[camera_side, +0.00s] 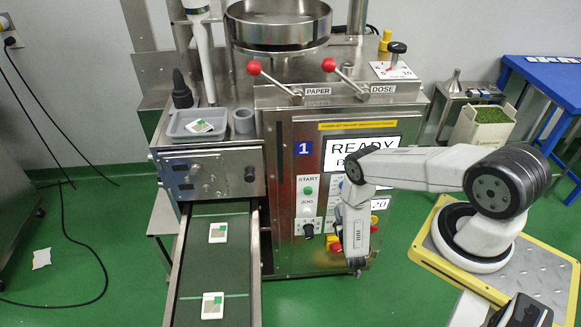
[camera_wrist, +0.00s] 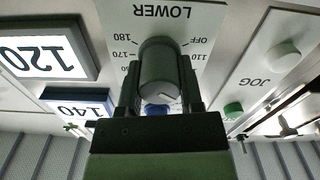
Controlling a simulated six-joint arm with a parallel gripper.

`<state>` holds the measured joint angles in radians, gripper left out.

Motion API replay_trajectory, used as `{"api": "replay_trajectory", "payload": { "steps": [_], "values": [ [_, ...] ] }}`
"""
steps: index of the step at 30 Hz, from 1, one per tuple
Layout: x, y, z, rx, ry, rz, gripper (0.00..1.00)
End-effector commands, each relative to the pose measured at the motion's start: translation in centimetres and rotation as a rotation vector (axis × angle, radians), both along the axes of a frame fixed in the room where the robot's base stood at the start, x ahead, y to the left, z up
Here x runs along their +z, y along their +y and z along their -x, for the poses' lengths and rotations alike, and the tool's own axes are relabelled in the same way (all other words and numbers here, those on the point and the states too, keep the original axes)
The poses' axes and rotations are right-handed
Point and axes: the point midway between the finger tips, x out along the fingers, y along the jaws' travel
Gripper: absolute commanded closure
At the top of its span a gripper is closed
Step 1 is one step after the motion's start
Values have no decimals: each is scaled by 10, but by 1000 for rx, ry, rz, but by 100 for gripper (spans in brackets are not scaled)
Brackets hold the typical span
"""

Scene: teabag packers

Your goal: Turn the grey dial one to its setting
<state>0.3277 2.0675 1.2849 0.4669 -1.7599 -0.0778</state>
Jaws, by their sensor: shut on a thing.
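The grey dial (camera_wrist: 158,62) sits on a white scale plate (camera_wrist: 195,22) lettered LOWER, which appears upside down in the wrist view. Marks for 180, 170, 110 and OFF show around it. My gripper (camera_wrist: 158,78) is shut on the dial, with one dark finger on each side. A small pale mark shows on the dial's near end; I cannot tell which setting it points to. In the side view my wrist (camera_side: 357,225) is up against the machine's front panel and hides the dial and the fingertips.
Lit displays reading 120 (camera_wrist: 42,57) and 140 (camera_wrist: 80,106) sit beside the dial. A JOG plate (camera_wrist: 262,75) is on its other side. In the side view the READY screen (camera_side: 375,143) is partly behind my arm. A green START button (camera_side: 308,190) is left of my wrist.

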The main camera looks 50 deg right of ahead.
Motion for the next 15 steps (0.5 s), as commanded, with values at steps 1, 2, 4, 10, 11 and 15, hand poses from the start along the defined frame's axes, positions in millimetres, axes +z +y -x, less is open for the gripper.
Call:
{"api": "replay_trajectory", "payload": {
  "steps": [1, 2, 4, 10, 11, 15],
  "values": [
    [0, 0, 0, 1, -15, -17, 100],
    [0, 0, 1, 1, -27, -29, 100],
    [0, 0, 1, 1, -60, -62, 100],
    [0, 0, 1, 1, -175, -176, 100],
    [0, 0, 1, 1, -194, -195, 100],
    [0, 0, 1, 1, -288, -289, 100]
  ]
}}
